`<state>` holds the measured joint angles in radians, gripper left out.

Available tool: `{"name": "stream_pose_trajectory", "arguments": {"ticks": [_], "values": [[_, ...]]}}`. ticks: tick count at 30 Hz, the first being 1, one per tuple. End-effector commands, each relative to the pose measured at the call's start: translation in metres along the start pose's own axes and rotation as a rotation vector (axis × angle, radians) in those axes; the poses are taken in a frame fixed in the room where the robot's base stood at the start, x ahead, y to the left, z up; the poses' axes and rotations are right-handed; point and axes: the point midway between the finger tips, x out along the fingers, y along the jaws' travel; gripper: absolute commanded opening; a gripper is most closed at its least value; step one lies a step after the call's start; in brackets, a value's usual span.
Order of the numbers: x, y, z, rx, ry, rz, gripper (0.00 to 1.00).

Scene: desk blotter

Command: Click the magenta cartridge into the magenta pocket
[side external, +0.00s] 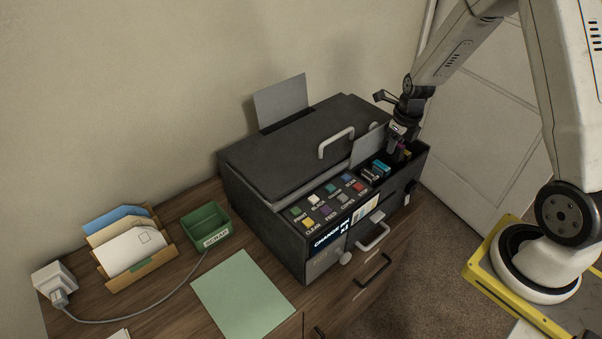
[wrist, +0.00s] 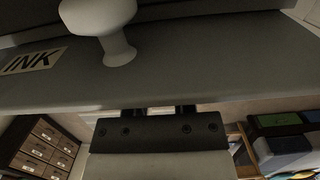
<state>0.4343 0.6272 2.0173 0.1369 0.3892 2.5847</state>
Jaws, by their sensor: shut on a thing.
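My gripper (side external: 398,147) points down into the right end of the open ink bay of the black printer (side external: 290,145). It is shut on what looks like the magenta cartridge (side external: 406,154), of which only a small magenta patch shows at the fingers. The magenta pocket is hidden by the gripper and the bay wall, so I cannot tell how far in the cartridge sits. In the wrist view the gripper (wrist: 158,110) shows only as dark finger parts behind the grey ink flap; the cartridge is hidden there.
The grey ink flap (side external: 368,147) stands open close left of my gripper; its INK label and pale knob (wrist: 118,45) fill the wrist view. A cyan cartridge (side external: 381,167) sits left of the gripper in the bay. A green SCRAP bin (side external: 205,222) stands on the desk.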

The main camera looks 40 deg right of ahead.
Motion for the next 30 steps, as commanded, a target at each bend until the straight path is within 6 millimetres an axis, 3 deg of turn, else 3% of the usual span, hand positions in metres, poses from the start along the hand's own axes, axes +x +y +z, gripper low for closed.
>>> {"name": "stream_pose_trajectory", "arguments": {"ticks": [9, 30], "values": [[0.016, 0.0, -0.002, -0.001, 0.001, 0.0, 0.0], [0.018, 0.0, -0.003, -0.001, 0.0, -0.001, 0.0]]}}
